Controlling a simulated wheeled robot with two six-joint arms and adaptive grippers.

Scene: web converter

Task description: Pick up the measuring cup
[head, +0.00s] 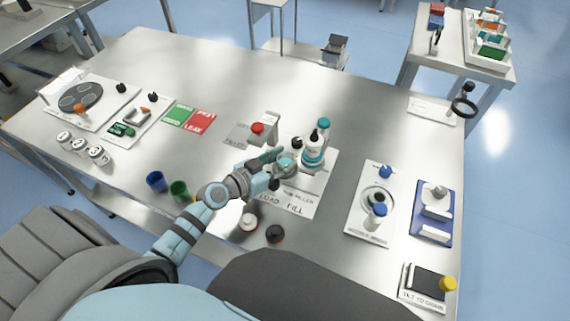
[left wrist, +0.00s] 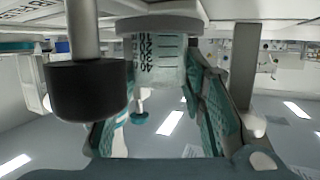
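The measuring cup (left wrist: 158,62) is clear with a white rim band and dark graduation marks, and appears upside down in the left wrist view. It sits between the teal fingers of my left gripper (left wrist: 163,85). The right-hand finger lies close beside its wall; the left-hand finger is partly hidden by a black knob. I cannot tell whether both fingers press on it. In the head view my left gripper (head: 280,165) reaches over the tub filler plate (head: 300,200), and its fingers partly cover the cup (head: 288,163). My right gripper is not in view.
A dropper-topped bottle (head: 313,150) and a teal-capped bottle (head: 323,126) stand just beyond my left gripper. A red-knobbed block (head: 257,129) is behind it. The table's far middle is clear.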

